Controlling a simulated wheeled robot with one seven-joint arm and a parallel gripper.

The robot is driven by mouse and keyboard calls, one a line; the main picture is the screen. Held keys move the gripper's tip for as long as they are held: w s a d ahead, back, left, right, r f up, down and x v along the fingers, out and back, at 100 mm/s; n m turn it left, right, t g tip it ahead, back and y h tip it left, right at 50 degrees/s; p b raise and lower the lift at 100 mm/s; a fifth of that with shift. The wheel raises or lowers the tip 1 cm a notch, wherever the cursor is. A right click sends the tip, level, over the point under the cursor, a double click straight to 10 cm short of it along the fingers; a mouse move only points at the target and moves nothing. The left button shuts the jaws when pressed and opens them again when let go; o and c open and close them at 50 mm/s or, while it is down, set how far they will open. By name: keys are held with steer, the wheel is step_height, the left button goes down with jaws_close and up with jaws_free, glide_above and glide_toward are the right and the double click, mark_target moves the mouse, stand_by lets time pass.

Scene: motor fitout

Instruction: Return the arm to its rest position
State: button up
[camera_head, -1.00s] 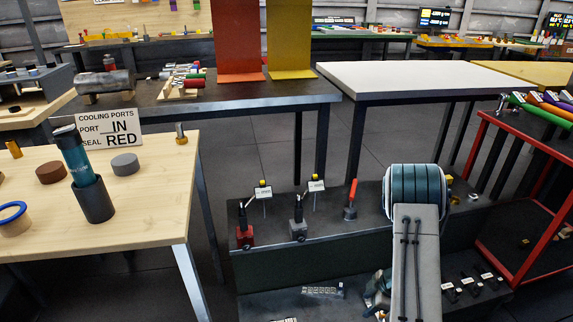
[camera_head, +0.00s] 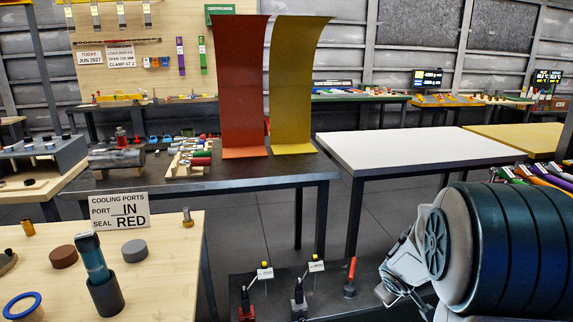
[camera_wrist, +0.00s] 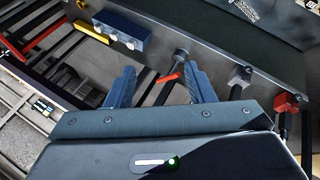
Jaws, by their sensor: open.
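My arm fills the lower right of the head view, with a large dark teal joint near the camera and a pale link beside it. Beyond the fingers lies a dark bench (camera_wrist: 225,62) with a red-handled lever (camera_wrist: 168,78), a grey block (camera_wrist: 240,75) and a red block (camera_wrist: 288,103). The fingers look clear of these, though the exact gap cannot be told.
A wooden table (camera_head: 175,285) with a teal bottle in a dark cup (camera_head: 105,297) stands at lower left. A dark table (camera_head: 270,178) carries red and yellow curved panels. A white table (camera_head: 420,150) stands behind my arm. A low dark bench (camera_head: 335,302) with levers lies in front.

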steer(key=s+a+r+m+g+p, duration=0.1)
steer(key=s+a+r+m+p, duration=0.15)
steer(key=s+r, duration=0.35)
steer(key=s+a+r+m+g+p, duration=0.1)
steer(key=s+a+r+m+p, duration=0.15)
steer(key=s+r, duration=0.4)
steer(key=s+a+r+m+g+y+p, duration=0.1)
steer(key=s+a+r+y+p, duration=0.2)
steer(key=s, duration=0.7)
steer(key=a+r+p, duration=0.2)
steer(key=a+r, duration=0.2)
steer(key=r, duration=0.1)
steer(key=shift+s+a+r+p, duration=0.25)
steer(key=shift+a+r+p, duration=0.05)
steer(key=shift+r, duration=0.1)
